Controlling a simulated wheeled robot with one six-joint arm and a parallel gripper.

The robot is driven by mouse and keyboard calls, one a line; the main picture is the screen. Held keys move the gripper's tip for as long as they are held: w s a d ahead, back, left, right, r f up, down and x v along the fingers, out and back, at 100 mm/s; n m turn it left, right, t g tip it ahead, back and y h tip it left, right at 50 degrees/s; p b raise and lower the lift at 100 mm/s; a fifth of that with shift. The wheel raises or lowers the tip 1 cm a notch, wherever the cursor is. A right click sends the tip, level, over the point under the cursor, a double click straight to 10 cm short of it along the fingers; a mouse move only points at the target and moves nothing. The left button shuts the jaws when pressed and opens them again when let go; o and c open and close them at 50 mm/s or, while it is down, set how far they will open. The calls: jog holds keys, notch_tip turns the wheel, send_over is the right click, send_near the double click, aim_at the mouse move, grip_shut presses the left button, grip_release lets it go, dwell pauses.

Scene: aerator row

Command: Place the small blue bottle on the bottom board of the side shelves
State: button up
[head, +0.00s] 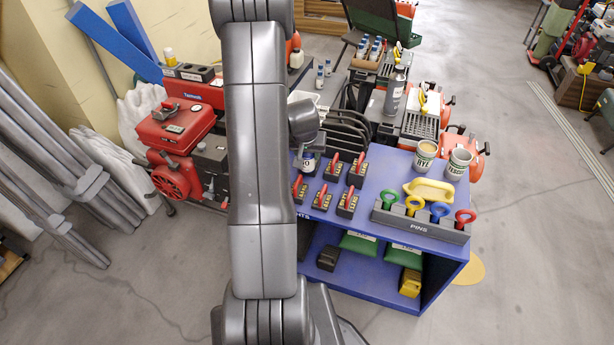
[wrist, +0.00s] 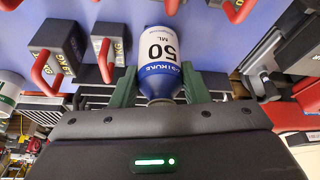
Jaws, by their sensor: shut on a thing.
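A small bottle with a white "50 ML" label and blue ends (wrist: 160,52) is between the green fingers of my gripper (wrist: 160,78) in the wrist view. My gripper is shut on it. In the head view my gripper (head: 309,148) is over the far left part of the blue bench top, with the bottle (head: 308,163) below it beside the weights. I cannot tell whether the bottle touches the top. Under the top is an open blue shelf space with a bottom board (head: 372,286); my arm hides its left part.
Black weights with red handles (head: 331,168), a pin rack (head: 421,223), a yellow scoop-like item (head: 429,190) and two cups (head: 425,155) stand on the top. Below are green packs (head: 404,255), a dark block (head: 328,258) and a yellow item (head: 410,283). Floor at right is clear.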

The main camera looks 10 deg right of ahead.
aim_at(307, 168)
jog(key=shift+f+b, duration=2.1)
jog(key=shift+f, duration=1)
jog(key=shift+f, duration=0.2)
jog(key=o, duration=1)
jog(key=shift+r, duration=0.1)
